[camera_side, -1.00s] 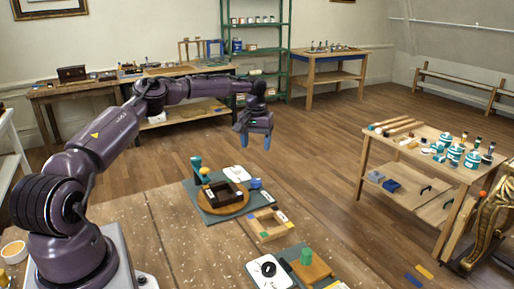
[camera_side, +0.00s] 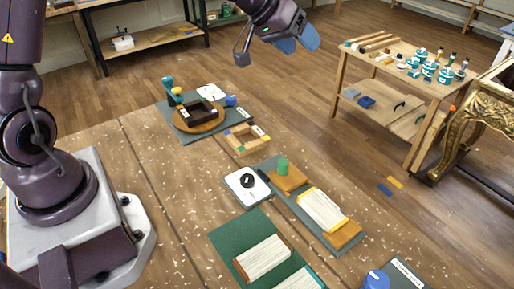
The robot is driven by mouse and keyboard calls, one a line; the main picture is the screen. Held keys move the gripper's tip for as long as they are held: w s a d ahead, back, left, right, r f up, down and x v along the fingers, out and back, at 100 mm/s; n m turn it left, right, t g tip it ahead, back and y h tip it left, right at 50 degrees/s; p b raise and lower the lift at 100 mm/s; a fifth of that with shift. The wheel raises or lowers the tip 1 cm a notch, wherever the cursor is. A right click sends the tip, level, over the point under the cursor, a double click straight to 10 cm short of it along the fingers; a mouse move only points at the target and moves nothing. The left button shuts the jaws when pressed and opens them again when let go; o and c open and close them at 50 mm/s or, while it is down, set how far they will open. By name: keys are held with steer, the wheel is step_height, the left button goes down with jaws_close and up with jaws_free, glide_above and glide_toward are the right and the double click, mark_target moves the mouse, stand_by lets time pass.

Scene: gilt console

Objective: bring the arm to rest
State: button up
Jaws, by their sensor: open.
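My gripper (camera_side: 298,42) is at the top of the side view, with blue fingertips. It is open, and nothing shows between its fingers. It hangs in the air, clear of the workbench (camera_side: 150,160) and everything on it. My arm rises out of the frame at the upper left, so its middle links are hidden.
The bench holds a round wooden piece with a dark frame (camera_side: 198,112), a small wooden frame (camera_side: 247,139), a white pad with a black knob (camera_side: 247,186), a green cylinder (camera_side: 283,166) and brush-like blocks (camera_side: 322,209). A side table (camera_side: 385,75) and gilt console (camera_side: 480,115) stand right.

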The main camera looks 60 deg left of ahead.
steer(key=s+r+m+g+y, duration=0.1)
steer(key=s+r, duration=0.2)
steer(key=s, duration=1.2)
steer(key=s+r+m+g+y, duration=0.1)
steer(key=s+r+g+y, duration=0.1)
steer(key=s, duration=1.3)
steer(key=shift+s+r+m+y, duration=0.2)
steer(key=shift+r+m+y, duration=0.15)
steer(key=shift+r, duration=0.25)
steer(key=shift+c, duration=0.3)
